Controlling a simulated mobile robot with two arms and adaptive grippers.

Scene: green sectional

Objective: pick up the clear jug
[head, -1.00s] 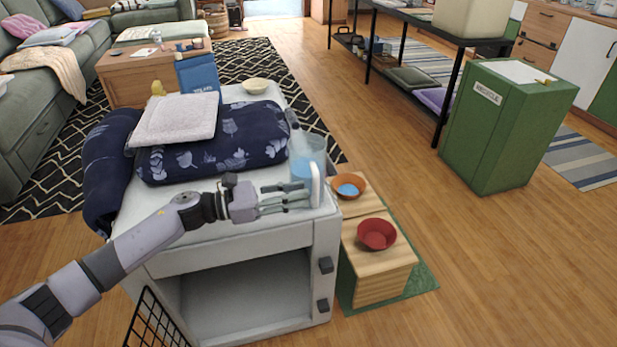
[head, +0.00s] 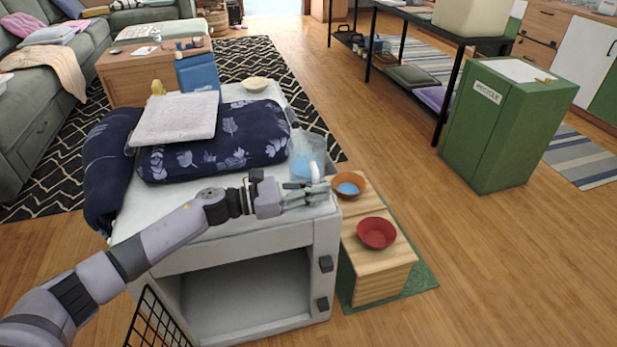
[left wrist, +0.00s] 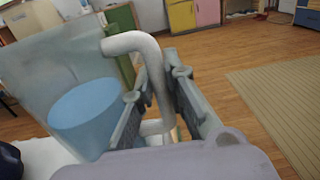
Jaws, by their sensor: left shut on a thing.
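The clear jug (head: 307,166) holds blue liquid and has a white handle (head: 315,172). It is at the right end of the white cabinet top in the head view. My left gripper (head: 311,192) is at the jug's near side, shut on the handle. In the left wrist view the jug (left wrist: 82,100) fills the left side, and its white handle (left wrist: 150,75) passes between the two fingers of my left gripper (left wrist: 160,95). The jug's base is hidden, so I cannot tell whether it touches the top. My right gripper is not in view.
A folded navy leaf-patterned cloth (head: 235,145) lies left of the jug on the white cabinet (head: 230,240). An orange bowl (head: 349,185) and a red bowl (head: 376,233) stand on a lower wooden box (head: 390,270) to the right. A cream bowl (head: 256,84) is farther back.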

